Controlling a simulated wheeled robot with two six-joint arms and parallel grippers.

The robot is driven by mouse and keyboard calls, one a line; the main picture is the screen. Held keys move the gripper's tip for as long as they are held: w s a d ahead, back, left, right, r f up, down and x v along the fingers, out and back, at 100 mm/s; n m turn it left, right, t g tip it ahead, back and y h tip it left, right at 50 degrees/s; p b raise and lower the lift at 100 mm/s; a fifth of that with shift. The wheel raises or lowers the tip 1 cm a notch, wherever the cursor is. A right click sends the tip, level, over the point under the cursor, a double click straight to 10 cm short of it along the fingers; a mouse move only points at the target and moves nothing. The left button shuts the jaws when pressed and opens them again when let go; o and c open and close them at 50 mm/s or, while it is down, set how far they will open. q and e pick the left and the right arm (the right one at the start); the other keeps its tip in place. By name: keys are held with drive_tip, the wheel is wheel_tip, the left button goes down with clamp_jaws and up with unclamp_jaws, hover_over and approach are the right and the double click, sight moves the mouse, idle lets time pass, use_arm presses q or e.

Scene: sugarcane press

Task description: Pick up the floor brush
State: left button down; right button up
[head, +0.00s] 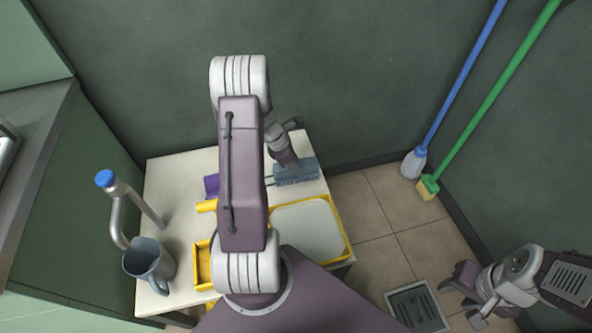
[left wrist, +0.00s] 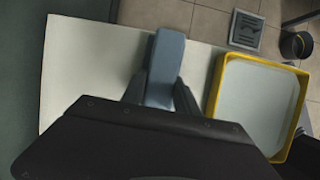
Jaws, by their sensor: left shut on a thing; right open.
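A blue-grey brush (head: 298,175) with a ridged or bristled side is at the back right of the white table, behind the yellow-rimmed tray. My left gripper (head: 287,158) reaches down to it from behind and is shut on it. In the left wrist view the brush (left wrist: 165,68) is a smooth blue-grey block between the two dark fingers. I cannot tell whether it touches the table. My right gripper (head: 459,294) is open and empty, low at the right near the floor drain.
The white table (head: 180,178) also bears a yellow-rimmed tray (head: 344,229), a grey jug (head: 150,262), a bent metal pipe with blue cap (head: 106,178) and a purple object (head: 211,184). A blue-handled mop (head: 414,162) and green broom (head: 428,187) lean at the wall. The drain (head: 416,306) is in the floor.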

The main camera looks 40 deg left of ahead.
use_arm(q)
wheel_tip(320, 180, up, 4)
drive_tip(key=p, duration=0.3)
drive_tip(key=shift+r, duration=0.25)
drive_tip(key=w+d+r+p, duration=0.3)
drive_tip(key=d+r+p, duration=0.2)
drive_tip(key=d, duration=0.6)
drive_tip(key=shift+d+r, duration=0.15)
drive_tip(key=shift+r, duration=0.65)
